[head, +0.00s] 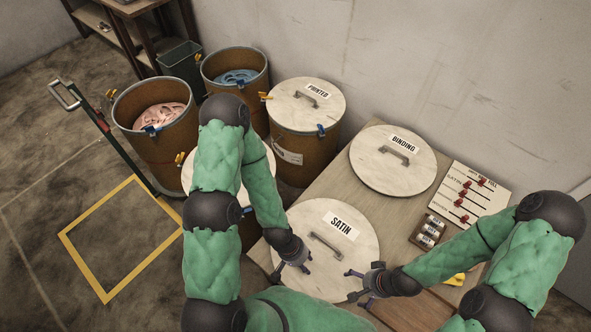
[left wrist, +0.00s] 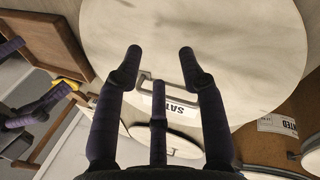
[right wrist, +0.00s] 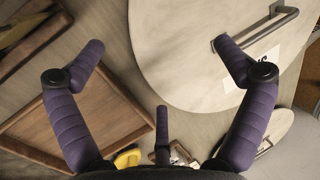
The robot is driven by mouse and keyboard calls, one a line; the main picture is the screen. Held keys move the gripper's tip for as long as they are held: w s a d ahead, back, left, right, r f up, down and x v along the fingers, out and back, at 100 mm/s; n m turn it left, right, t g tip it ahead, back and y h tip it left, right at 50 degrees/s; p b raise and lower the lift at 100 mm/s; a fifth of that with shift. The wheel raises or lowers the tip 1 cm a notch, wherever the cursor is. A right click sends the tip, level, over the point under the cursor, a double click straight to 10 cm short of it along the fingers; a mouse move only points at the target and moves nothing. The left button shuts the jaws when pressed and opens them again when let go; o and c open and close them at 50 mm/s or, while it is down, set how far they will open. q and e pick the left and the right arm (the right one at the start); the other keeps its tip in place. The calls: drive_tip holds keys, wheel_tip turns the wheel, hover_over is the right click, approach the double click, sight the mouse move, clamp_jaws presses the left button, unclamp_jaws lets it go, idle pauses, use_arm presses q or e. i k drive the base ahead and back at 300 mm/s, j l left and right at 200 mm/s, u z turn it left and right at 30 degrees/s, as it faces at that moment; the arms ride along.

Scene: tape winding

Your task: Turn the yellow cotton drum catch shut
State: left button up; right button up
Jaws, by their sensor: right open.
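A drum with a pale lid (head: 258,181) stands at the front, mostly behind my left arm; its label is hidden, so I cannot confirm it is the cotton drum. A yellow catch (head: 180,158) shows at its left rim; I cannot tell how it is turned. My left gripper (head: 292,264) is open and empty over the SATIN lid (head: 357,276), well right of that catch. Its spread fingers also show in the left wrist view (left wrist: 160,52). My right gripper (head: 358,286) is open and empty by the same lid's right edge, as in the right wrist view (right wrist: 158,45).
The PRINTED drum (head: 306,120) is lidded, with yellow and blue catches. Open drums hold pink cloth (head: 158,117) and blue cloth (head: 236,77). The BINDING lid (head: 393,174) and a board with red sliders (head: 476,187) lie on the table. A yellow-outlined floor area (head: 84,271) is empty.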

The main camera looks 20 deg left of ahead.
sight(179, 160)
drive_tip(key=u, duration=1.85)
drive_tip(key=j+z, duration=0.15)
drive_tip(key=j, duration=1)
drive_tip(key=i, duration=0.05)
